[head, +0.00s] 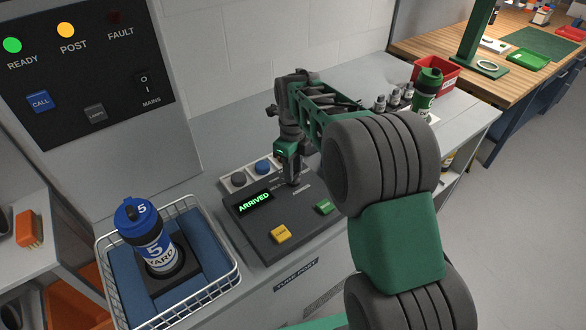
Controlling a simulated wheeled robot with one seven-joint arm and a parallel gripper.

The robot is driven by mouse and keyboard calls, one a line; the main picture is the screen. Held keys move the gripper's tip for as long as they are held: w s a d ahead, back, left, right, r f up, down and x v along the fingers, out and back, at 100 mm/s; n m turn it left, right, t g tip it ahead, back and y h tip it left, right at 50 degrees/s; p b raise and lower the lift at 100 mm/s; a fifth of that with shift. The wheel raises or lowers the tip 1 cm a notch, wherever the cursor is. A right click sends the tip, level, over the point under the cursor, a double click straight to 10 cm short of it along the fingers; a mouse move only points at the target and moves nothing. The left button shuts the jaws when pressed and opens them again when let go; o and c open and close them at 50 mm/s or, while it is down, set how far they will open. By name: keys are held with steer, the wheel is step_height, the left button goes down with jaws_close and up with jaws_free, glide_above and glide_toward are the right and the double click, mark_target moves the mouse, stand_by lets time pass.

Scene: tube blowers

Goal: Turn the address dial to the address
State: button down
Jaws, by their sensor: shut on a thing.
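My gripper (291,178) is at the back right of the dark console (255,235), pointing down. It is shut on the address dial, which is mostly hidden by the fingers and too small to read. The console display (255,203) shows "ARRIVED" in green letters. A yellow button (281,234) and a green button (324,207) sit in front of the dial.
A blue carrier marked 5 YARD (150,238) stands upright in the wire basket (228,288). Grey and blue knobs (263,166) lie behind the console. A green-capped carrier (426,92) and red bin (447,75) stand at right. Panel lamps READY and POST are lit.

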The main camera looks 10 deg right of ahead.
steer(key=shift+n, duration=0.5)
steer(key=n, duration=0.5)
steer(key=shift+a+r+n, duration=0.1)
steer(key=shift+a+n, duration=0.1)
steer(key=shift+n, duration=0.1)
steer(key=n, duration=0.7)
steer(key=shift+s+a+p, duration=0.15)
steer(key=shift+s+p, duration=0.1)
steer(key=shift+p, duration=0.15)
steer(key=n, duration=0.3)
steer(key=shift+s+n, duration=0.1)
steer(key=shift+n, duration=0.3)
steer(key=n, duration=0.3)
steer(key=shift+s+n, duration=0.15)
steer(key=shift+n, duration=0.15)
steer(key=n, duration=0.6)
steer(key=shift+s+n, duration=0.15)
steer(key=shift+n, duration=0.25)
steer(key=c, duration=1.1)
jaws_free()
